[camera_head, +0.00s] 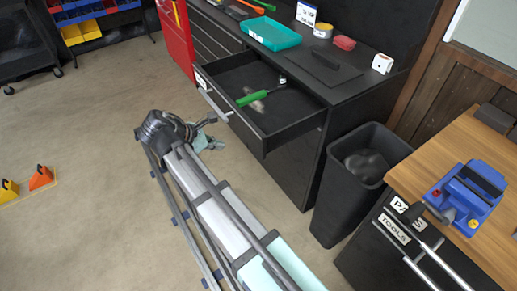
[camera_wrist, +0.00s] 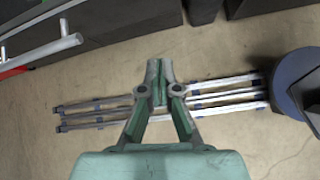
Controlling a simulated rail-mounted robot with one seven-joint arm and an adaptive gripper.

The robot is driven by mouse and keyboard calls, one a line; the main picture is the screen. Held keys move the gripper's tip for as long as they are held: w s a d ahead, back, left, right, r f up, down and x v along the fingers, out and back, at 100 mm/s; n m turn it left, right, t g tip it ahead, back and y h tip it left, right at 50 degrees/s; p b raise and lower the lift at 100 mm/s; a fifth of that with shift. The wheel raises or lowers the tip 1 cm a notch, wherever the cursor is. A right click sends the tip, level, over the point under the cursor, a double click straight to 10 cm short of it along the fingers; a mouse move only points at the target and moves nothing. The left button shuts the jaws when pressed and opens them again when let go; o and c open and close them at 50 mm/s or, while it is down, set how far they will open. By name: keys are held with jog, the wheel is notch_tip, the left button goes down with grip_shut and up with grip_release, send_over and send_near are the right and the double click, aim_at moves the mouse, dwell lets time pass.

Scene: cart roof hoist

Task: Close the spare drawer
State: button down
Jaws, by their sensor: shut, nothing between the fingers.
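The spare drawer (camera_head: 283,137) is pulled out of the black workbench in the head view. A silver bar handle (camera_head: 212,101) runs along its front, with a small white label near the far end. A green-handled tool (camera_head: 262,93) lies inside. A silver bar handle (camera_wrist: 42,49) shows there at upper left, apart from the fingertips.
A teal tray (camera_head: 272,35), yellow tape roll and white sign stand on the workbench top. A black bin (camera_head: 355,190) stands right of the drawer. A wooden-topped cabinet (camera_head: 440,150) with a blue vise (camera_head: 465,195) is at right. The floor at left is mostly clear.

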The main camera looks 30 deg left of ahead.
jog(key=d+n, duration=0.1)
jog(key=n, duration=0.1)
jog(key=p, duration=0.3)
send_near(258, 147)
notch_tip(258, 147, down, 5)
jog(key=w, duration=0.2)
jog(key=shift+w+d+n+h, duration=0.2)
jog(key=shift+w+d, duration=0.1)
jog(key=shift+w, duration=0.2)
jog(key=shift+w+d+n+h, duration=0.1)
jog(key=shift+w+d+h, duration=0.15)
jog(key=shift+w, duration=0.25)
jog(key=shift+w+r, duration=0.1)
